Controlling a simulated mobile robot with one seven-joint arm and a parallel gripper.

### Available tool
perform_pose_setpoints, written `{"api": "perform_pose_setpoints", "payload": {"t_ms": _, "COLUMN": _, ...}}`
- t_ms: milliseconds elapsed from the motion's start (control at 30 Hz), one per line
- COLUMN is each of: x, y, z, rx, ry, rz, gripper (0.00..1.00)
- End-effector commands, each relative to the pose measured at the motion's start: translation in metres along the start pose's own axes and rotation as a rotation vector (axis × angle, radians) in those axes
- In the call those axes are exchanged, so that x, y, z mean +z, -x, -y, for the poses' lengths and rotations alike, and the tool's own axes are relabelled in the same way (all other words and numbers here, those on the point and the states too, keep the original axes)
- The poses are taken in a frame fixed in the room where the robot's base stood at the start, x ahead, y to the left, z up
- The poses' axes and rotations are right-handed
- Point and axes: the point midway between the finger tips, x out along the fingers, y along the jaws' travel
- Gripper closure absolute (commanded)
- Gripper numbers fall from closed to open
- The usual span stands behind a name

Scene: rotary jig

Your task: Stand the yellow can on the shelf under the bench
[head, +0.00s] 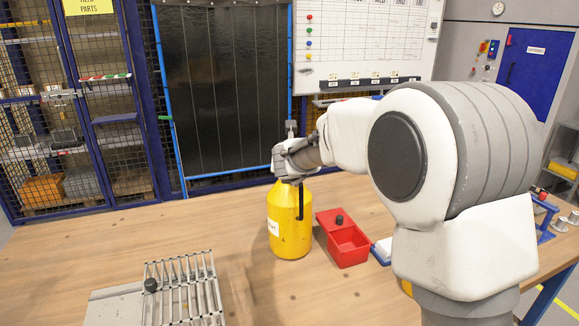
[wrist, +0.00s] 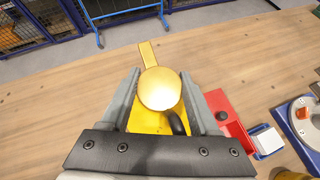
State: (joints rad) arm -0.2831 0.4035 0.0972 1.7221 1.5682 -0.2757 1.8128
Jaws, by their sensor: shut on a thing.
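The yellow can (head: 290,228) is upright over the wooden bench top, with a white label on its left side and a dark curved handle. I cannot tell whether its base touches the bench. My gripper (head: 291,172) is shut on the can's top from above. In the wrist view the fingers of my gripper (wrist: 161,90) stand on either side of the can's round gold cap (wrist: 160,89), with the yellow body (wrist: 143,119) below. The shelf under the bench is not in view.
A red open bin (head: 347,246) stands close to the can's right. A metal rack (head: 183,290) sits at the front left of the bench (head: 90,250). A blue-framed dark screen and mesh cage are behind. A blue-based jig (wrist: 305,120) is at the right.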

Motion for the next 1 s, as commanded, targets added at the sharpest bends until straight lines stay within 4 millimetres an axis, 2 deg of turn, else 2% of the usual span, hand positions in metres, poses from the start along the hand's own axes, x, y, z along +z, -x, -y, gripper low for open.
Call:
{"api": "perform_pose_setpoints", "payload": {"t_ms": 267, "x": -0.001, "y": -0.001, "z": 0.0, "rx": 0.001, "ry": -0.001, "rz": 0.003, "gripper": 1.0}}
{"api": "perform_pose_setpoints", "payload": {"t_ms": 300, "x": -0.006, "y": -0.003, "z": 0.001, "rx": -0.001, "ry": 0.0, "rz": -0.006, "gripper": 0.36}}
{"api": "perform_pose_setpoints", "payload": {"t_ms": 467, "x": -0.005, "y": -0.003, "z": 0.001, "rx": 0.0, "ry": 0.0, "rz": -0.004, "gripper": 0.08}}
{"api": "perform_pose_setpoints", "payload": {"t_ms": 767, "x": -0.004, "y": 0.0, "z": 0.0, "rx": 0.0, "ry": 0.0, "rz": -0.002, "gripper": 0.08}}
{"api": "perform_pose_setpoints", "payload": {"t_ms": 867, "x": -0.003, "y": 0.007, "z": 0.0, "rx": 0.0, "ry": 0.0, "rz": 0.0, "gripper": 0.08}}
{"api": "perform_pose_setpoints", "payload": {"t_ms": 1000, "x": -0.002, "y": 0.028, "z": 0.0, "rx": 0.0, "ry": 0.0, "rz": 0.001, "gripper": 0.08}}
